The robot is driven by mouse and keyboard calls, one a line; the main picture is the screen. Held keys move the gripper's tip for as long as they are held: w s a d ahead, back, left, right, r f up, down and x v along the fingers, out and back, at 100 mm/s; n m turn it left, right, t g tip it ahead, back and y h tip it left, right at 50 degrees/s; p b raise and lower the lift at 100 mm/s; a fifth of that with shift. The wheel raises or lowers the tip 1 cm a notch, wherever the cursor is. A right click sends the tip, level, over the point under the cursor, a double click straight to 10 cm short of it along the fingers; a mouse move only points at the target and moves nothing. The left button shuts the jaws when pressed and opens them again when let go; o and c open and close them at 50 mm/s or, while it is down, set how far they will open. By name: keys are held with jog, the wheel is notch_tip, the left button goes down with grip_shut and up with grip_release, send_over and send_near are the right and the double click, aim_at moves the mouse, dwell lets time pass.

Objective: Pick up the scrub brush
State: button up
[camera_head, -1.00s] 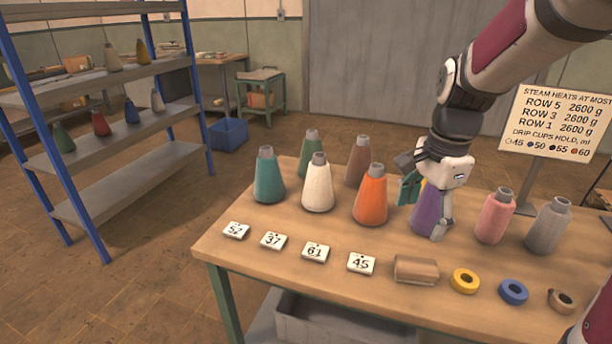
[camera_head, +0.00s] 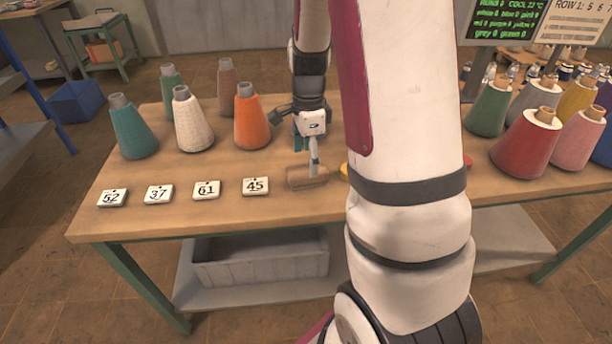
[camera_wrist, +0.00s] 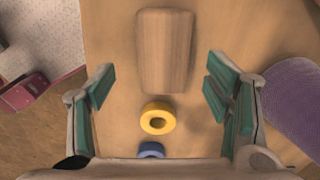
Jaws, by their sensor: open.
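The scrub brush (camera_head: 307,178) looks like a brown wooden block lying on the table, right of the card marked 45. In the wrist view the brush (camera_wrist: 165,50) lies at the top middle, its long side running up the picture; no bristles show. My gripper (camera_head: 306,158) is open and empty over the brush in the head view. In the wrist view its green-padded fingers (camera_wrist: 158,88) stand wide apart, left and right of the brush's near end, touching nothing.
A yellow ring (camera_wrist: 158,118) and a blue ring (camera_wrist: 151,149) lie in line with the brush. A purple cone (camera_wrist: 292,100) stands close to the right finger. An orange cone (camera_head: 251,120) stands behind the number cards (camera_head: 207,190). My arm hides the table's middle.

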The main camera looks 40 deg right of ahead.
aim_at(307, 169)
jog(key=shift+w+f+b, duration=0.15)
jog(key=shift+f+b, duration=0.05)
jog(key=shift+f, duration=1.15)
jog(key=shift+w+f+b, duration=0.1)
jog(key=shift+f+b, duration=0.05)
jog(key=shift+f, duration=1.15)
jog(key=c, duration=1.3)
